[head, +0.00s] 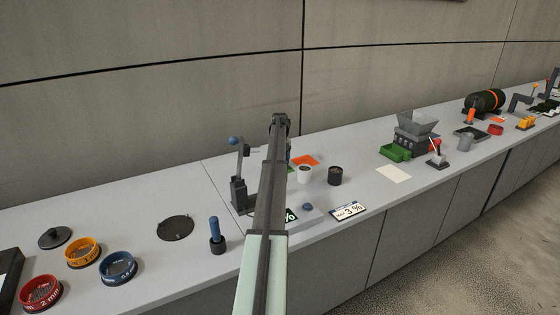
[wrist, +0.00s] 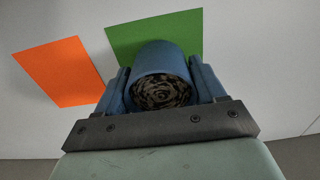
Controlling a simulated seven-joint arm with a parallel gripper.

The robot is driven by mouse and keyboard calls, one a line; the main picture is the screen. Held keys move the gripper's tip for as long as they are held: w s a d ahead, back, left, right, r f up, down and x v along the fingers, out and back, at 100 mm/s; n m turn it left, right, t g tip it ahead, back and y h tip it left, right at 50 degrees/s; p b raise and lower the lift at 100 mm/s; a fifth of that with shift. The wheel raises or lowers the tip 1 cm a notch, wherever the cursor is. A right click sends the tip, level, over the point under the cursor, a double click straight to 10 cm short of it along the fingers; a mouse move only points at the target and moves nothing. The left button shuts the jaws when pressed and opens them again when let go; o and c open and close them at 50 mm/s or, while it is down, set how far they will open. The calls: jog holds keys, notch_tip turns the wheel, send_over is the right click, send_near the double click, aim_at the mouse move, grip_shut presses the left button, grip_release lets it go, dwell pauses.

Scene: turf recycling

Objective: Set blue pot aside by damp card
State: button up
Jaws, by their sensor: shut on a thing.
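My gripper (wrist: 162,82) is shut on the blue pot (wrist: 160,58), with one finger on each side of it. The pot's open end faces the wrist camera and shows dark, crumbly bits inside. A green card (wrist: 152,32) lies behind the pot in the wrist view, partly covered by it. An orange card (wrist: 60,71) lies to the left, clear of the pot. Which card means damp I cannot read. In the head view the orange card (head: 305,160) shows right of my arm, which hides the gripper and pot. The gap between pot and surface cannot be judged.
A white cup (head: 304,174) and a black pot (head: 335,176) stand right of my arm. A lever press (head: 238,180) stands left.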

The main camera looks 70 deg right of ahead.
jog(key=shift+f, duration=0.25)
jog(key=o, duration=1.3)
notch_tip(320, 180, up, 14)
jog(key=shift+f, duration=0.1)
dwell(0.5)
